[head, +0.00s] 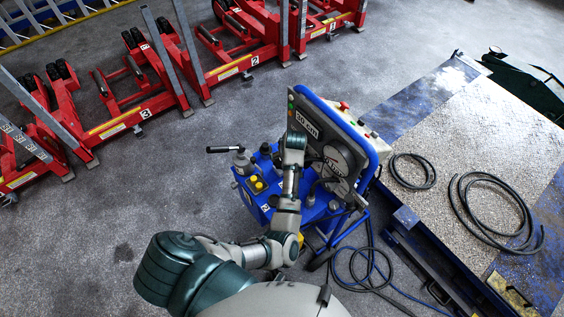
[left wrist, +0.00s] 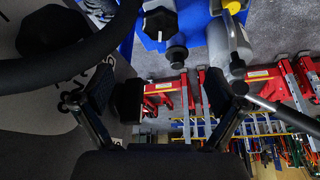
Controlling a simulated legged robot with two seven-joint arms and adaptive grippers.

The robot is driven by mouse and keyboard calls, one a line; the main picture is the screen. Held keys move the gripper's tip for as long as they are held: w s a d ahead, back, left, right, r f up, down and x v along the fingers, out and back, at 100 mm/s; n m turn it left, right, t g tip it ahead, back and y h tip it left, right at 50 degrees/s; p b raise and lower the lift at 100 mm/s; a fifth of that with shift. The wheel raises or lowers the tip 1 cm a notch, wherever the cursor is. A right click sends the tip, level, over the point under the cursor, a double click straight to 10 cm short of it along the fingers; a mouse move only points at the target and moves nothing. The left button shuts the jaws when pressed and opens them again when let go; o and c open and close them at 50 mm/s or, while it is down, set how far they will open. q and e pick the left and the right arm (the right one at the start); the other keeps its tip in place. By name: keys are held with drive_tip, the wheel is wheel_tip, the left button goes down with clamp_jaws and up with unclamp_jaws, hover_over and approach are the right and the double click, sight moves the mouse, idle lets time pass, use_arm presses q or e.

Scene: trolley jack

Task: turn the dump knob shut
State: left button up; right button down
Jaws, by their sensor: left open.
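The blue jack unit (head: 262,190) stands on the floor with a tilted grey panel (head: 318,125) and a round gauge (head: 338,158). My left gripper (head: 294,146) is at the panel's left face; its fingers are hard to make out there. In the left wrist view my left gripper (left wrist: 158,92) is open, with its two fingers well apart. A dark block-like knob (left wrist: 130,100) sits between them, close to the left finger; I cannot tell whether they touch. A faceted black knob (left wrist: 160,21) shows beyond, over the blue unit. Which one is the dump knob is not clear. My right gripper is out of view.
A pump lever (head: 224,149) sticks out left of the unit. Red wheel jacks (head: 140,95) stand behind on grey floor. A metal platform (head: 470,130) with coiled black hoses (head: 412,171) lies to the right. More hoses lie by the unit's base.

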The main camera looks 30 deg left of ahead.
use_arm(q)
drive_tip(key=b+x, duration=0.3)
drive_tip(key=x, duration=1)
drive_tip(key=shift+f, duration=0.15)
drive_tip(key=shift+w+a+f, duration=0.2)
drive_tip(key=shift+f, duration=0.4)
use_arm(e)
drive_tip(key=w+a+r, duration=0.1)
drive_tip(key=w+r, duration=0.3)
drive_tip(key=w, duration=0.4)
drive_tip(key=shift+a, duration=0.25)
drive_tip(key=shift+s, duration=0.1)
use_arm(q)
drive_tip(key=c, duration=1.1)
